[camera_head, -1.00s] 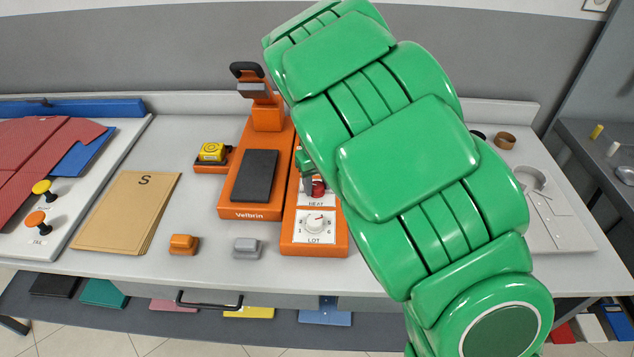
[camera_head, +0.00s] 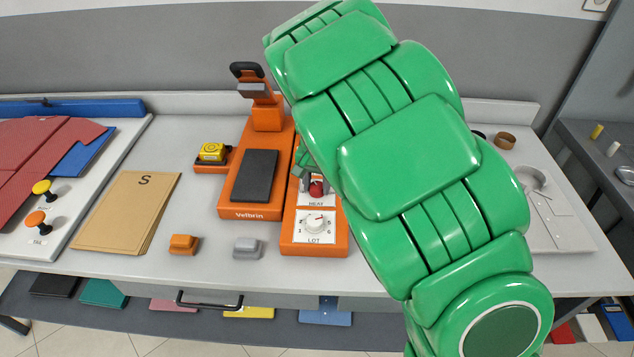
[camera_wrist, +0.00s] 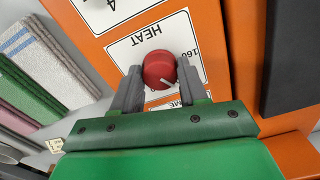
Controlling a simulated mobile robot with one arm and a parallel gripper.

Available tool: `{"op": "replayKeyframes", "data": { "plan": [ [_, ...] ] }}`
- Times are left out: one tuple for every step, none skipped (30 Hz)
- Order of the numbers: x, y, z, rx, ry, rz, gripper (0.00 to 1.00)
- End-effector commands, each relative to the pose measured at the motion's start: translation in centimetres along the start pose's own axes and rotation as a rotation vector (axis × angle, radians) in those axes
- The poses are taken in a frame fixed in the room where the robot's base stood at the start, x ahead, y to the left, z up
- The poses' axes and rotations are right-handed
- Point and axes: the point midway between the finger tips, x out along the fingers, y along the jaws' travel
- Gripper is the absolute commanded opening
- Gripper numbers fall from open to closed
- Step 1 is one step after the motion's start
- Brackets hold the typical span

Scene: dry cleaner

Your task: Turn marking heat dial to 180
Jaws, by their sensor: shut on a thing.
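The red heat dial (camera_wrist: 160,71) sits on its white panel labelled HEAT (camera_wrist: 123,50) in the wrist view. My gripper (camera_wrist: 160,77) is shut on the dial, one grey finger on each side. A white pointer line shows on the dial's lower right edge. The number 160 shows on the panel to the dial's right; other scale marks are hidden by my fingers.
A white LOT dial (camera_head: 316,222) is in front of the heat dial. The orange press (camera_head: 228,200) with a dark pad stands to the left. An orange block (camera_head: 184,244) and a grey block (camera_head: 247,247) lie at the front of the table.

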Motion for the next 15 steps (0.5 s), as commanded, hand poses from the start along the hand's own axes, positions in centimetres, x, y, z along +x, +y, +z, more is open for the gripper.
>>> {"op": "replayKeyframes", "data": {
  "plan": [
    [-0.04, 0.00, -0.04, 0.009, 0.001, 0.000, 0.12],
    [-0.04, 0.00, -0.04, 0.014, 0.001, 0.000, 0.12],
    [-0.04, 0.00, -0.04, 0.020, 0.001, -0.001, 0.12],
    [-0.03, 0.00, -0.04, 0.023, 0.001, -0.001, 0.12],
    [-0.03, 0.00, -0.04, 0.025, 0.001, -0.001, 0.12],
    [-0.04, 0.00, -0.04, 0.028, 0.001, -0.001, 0.12],
    [-0.04, 0.00, -0.04, 0.029, 0.001, -0.001, 0.12],
    [-0.04, 0.00, -0.04, 0.029, 0.001, -0.001, 0.12],
    [-0.04, -0.01, -0.04, 0.030, 0.001, -0.001, 0.12],
    [-0.04, -0.01, -0.04, 0.030, 0.001, -0.001, 0.12],
    [-0.04, -0.01, -0.04, 0.030, 0.001, -0.001, 0.12],
    [-0.04, -0.01, -0.04, 0.029, 0.001, -0.001, 0.12],
    [-0.04, -0.01, -0.04, 0.029, 0.001, -0.001, 0.12],
    [-0.04, -0.01, -0.04, 0.029, 0.001, -0.001, 0.12],
    [-0.04, -0.01, -0.04, 0.029, 0.001, -0.001, 0.12]
  ]
}}
